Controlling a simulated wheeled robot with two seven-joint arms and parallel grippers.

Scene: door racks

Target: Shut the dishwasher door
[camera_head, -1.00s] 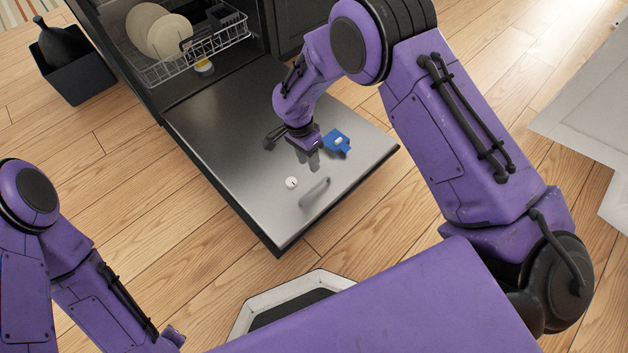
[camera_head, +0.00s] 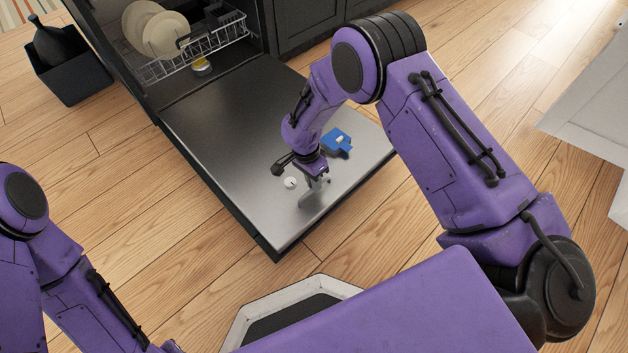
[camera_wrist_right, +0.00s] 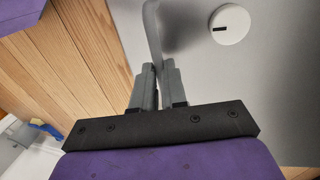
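The dishwasher door (camera_head: 225,140) is folded down, its inner face up, in the head view. A pale grey bar handle (camera_head: 309,201) stands on it near its front edge. My right gripper (camera_head: 320,182) is down at this handle. In the right wrist view the handle (camera_wrist_right: 152,35) runs down between the two grey fingers (camera_wrist_right: 158,85), which are close together on it. The part between the fingers is mostly hidden. My left arm shows at the lower left, but its gripper is outside the view.
A blue dispenser piece (camera_head: 337,141) and a round white knob (camera_head: 291,182) sit on the door. The rack (camera_head: 165,70) holds plates inside the dishwasher. A black bin (camera_head: 75,75) stands left of it. Wooden floor (camera_head: 140,240) is clear in front.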

